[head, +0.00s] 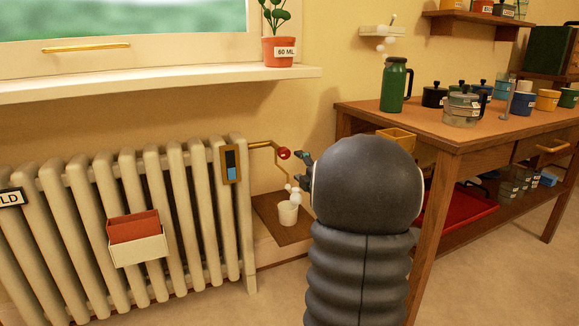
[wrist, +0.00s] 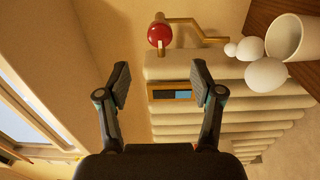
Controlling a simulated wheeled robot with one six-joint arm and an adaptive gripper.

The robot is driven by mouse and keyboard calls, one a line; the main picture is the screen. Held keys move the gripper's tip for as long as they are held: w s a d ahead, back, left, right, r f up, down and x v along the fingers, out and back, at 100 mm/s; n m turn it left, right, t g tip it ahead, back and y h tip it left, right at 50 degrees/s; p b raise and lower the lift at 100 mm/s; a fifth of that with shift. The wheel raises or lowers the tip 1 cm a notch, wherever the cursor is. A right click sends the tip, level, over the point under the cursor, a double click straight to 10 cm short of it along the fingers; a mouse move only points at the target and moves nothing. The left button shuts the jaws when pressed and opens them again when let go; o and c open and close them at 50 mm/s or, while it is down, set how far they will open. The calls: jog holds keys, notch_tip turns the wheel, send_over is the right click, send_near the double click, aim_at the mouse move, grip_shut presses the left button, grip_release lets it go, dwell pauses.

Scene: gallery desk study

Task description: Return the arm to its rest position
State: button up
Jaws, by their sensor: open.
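My gripper (head: 303,168) shows in the head view at the left edge of my dark arm, near the red knob (head: 284,153) of the radiator's brass pipe. Most of my gripper is hidden behind my arm there. In the wrist view my gripper (wrist: 160,85) is open, with its two fingers wide apart and nothing between them. Beyond the fingers are a brass-framed gauge (wrist: 170,92) and, higher up, the red knob (wrist: 159,33), apart from the fingers.
A cream radiator (head: 95,225) stands at left with a box (head: 138,245) on its front. A white cup (head: 288,213) stands on a brown board by the wall. A wooden table (head: 440,138) with pots, mugs and a green flask (head: 396,86) is at right. A potted plant (head: 277,50) stands on the sill.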

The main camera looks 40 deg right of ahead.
jog(key=s+d+f+m+g+h, duration=0.3)
jog(key=s+d+f+m+g, duration=0.25)
jog(key=f+m, duration=0.4)
jog(key=s+a+f+m+g+p, duration=0.1)
jog(key=s+a+f+m+g, duration=0.1)
jog(key=s+a+m+g, duration=0.4)
jog(key=s+a+r+y+p, duration=0.2)
jog(key=s+a, duration=0.4)
jog(key=a, duration=0.7)
jog(key=s+a+r+y+p, duration=0.2)
jog(key=s+a+r+p, duration=0.2)
jog(key=a, duration=0.9)
jog(key=s+a+r+y+p, duration=0.3)
jog(key=s+a+r, duration=0.4)
jog(key=a, duration=0.6)
jog(key=shift+s+a+r+p, duration=0.3)
jog(key=shift+a+r+p, duration=0.1)
jog(key=shift+r, duration=0.3)
